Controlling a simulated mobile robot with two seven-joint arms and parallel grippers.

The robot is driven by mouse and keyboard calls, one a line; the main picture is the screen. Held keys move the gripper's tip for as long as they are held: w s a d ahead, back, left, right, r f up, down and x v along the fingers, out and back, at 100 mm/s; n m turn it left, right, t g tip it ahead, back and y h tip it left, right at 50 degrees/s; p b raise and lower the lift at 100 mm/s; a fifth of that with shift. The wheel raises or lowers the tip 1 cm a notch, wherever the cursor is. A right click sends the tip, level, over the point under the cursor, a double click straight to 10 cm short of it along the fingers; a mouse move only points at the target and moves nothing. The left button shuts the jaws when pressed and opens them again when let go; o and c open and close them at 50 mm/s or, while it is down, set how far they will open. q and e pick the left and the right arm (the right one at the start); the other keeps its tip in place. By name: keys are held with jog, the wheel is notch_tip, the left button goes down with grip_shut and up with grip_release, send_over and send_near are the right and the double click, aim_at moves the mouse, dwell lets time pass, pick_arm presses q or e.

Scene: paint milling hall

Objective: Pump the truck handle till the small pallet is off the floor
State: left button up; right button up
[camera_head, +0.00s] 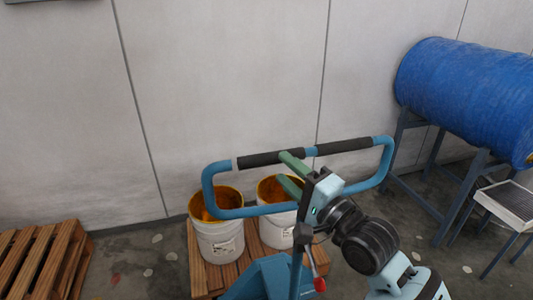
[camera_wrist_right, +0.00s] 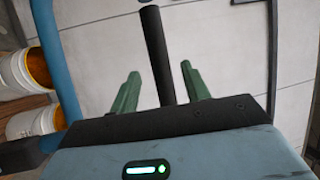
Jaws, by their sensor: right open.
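The pallet truck's blue loop handle (camera_head: 384,165) with black grips stands raised in the middle of the head view. My right gripper (camera_head: 282,168) is at the middle of its top bar, with its green fingers apart. In the right wrist view a black bar (camera_wrist_right: 153,40) shows between the open fingers (camera_wrist_right: 160,75), which do not press on it. The small wooden pallet (camera_head: 204,278) carries two white buckets (camera_head: 218,243) with orange insides. The truck's blue body (camera_head: 262,280) is in front of the pallet. The pallet's underside is hidden. My left gripper is out of view.
A blue drum (camera_head: 465,95) lies on a blue stand (camera_head: 440,212) at the right, beside a small grated table (camera_head: 508,203). Another wooden pallet (camera_head: 45,260) is at the left. A grey wall stands close behind. A red-knobbed lever (camera_head: 319,283) hangs below the handle.

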jog(key=x, duration=0.7)
jog(key=shift+r, duration=0.1)
jog(key=shift+c, duration=0.4)
grip_shut()
